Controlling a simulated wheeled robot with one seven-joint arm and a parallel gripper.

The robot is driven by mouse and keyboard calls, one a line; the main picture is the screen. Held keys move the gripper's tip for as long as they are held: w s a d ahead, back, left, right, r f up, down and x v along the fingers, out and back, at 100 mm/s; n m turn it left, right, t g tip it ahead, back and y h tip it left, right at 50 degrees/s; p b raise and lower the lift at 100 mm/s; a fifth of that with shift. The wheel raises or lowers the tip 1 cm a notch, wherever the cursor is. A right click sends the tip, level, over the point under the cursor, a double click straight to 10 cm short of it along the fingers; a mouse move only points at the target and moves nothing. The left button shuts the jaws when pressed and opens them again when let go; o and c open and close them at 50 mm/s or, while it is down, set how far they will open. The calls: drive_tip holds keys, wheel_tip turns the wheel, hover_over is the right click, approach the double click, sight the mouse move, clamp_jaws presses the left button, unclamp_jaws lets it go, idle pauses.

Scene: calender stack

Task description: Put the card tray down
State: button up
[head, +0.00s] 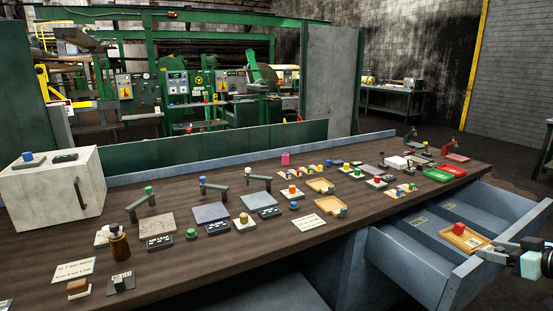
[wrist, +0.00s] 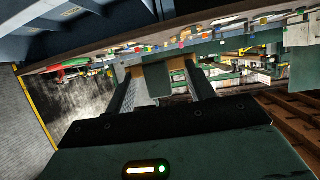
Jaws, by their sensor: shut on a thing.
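The card tray (head: 455,241) is a shallow tan tray with a red knobbed piece on it, at the right in the head view. It is over or inside the open drawer (head: 412,272); I cannot tell whether it touches the drawer floor. My gripper (head: 492,251) comes in from the right edge and is shut at the tray's near right end. The fingertips are partly hidden.
The long brown bench (head: 265,258) carries many small fixtures, plates and knobs. Two similar tan trays lie on it, one of them the near tray (head: 325,205). A pale cabinet (head: 50,190) stands at the left. The drawer has raised blue walls and a divider; some labels lie inside.

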sight(456, 243)
drive_tip(key=shift+w+a, duration=0.5)
drive_tip(key=w+a, duration=0.1)
drive_tip(key=a, duration=0.1)
drive_tip(key=w+a, duration=0.2)
drive_tip(key=w+a+f, duration=0.1)
drive_tip(key=a, duration=0.1)
drive_tip(key=shift+w, duration=0.15)
drive_tip(key=w+a+f+m+h, duration=0.1)
drive_tip(key=w+a+f, duration=0.1)
drive_tip(key=a+f, duration=0.35)
drive_tip(key=w+a+f+m+h, duration=0.1)
drive_tip(key=w+a+f+h, duration=0.1)
drive_tip(key=a, duration=0.6)
drive_tip(key=s+a+f+m+h, duration=0.1)
drive_tip(key=s+a, duration=0.4)
drive_tip(key=s, duration=0.2)
drive_tip(key=shift+s+f+t, duration=0.2)
drive_tip(key=shift+f+t, duration=0.1)
drive_tip(key=shift+f, duration=0.1)
